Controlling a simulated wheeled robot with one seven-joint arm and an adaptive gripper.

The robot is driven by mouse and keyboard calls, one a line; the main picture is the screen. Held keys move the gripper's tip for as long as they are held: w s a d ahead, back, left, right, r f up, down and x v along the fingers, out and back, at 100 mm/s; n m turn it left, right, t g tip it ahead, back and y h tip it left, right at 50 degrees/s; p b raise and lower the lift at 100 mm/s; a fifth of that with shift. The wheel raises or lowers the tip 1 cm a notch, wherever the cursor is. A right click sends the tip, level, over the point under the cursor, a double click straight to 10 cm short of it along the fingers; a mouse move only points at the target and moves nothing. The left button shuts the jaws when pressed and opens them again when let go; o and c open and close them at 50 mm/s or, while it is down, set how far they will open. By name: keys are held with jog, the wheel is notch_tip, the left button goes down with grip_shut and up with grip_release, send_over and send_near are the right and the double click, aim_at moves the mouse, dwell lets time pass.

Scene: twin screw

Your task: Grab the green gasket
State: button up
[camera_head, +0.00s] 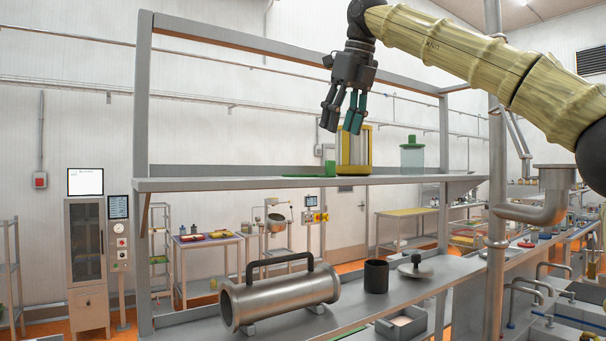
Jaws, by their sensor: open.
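My gripper (342,118) hangs from the arm at the upper middle, fingers pointing down, open and empty. A small green block or cup (330,168) stands right beside the cylinder.
A clear jar with a green lid (412,155) stands further right on the shelf. Below are a steel tube with a black handle (280,298), a black cup (376,276) and a metal lid (415,267). Frame posts and a steel pipe (545,205) border the space. The shelf's left part is clear.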

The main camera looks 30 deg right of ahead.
aim_at(331, 162)
jog(key=p+x, duration=0.1)
jog(key=x, duration=0.4)
jog(key=shift+s, duration=0.15)
jog(key=shift+a+f+p, duration=0.2)
jog(key=shift+f+p, duration=0.25)
jog(key=shift+p, duration=0.6)
jog(key=p+x, duration=0.1)
jog(key=x, duration=0.3)
jog(key=shift+d+p, duration=0.1)
jog(key=shift+p, duration=0.3)
jog(key=shift+c, duration=0.8)
grip_shut()
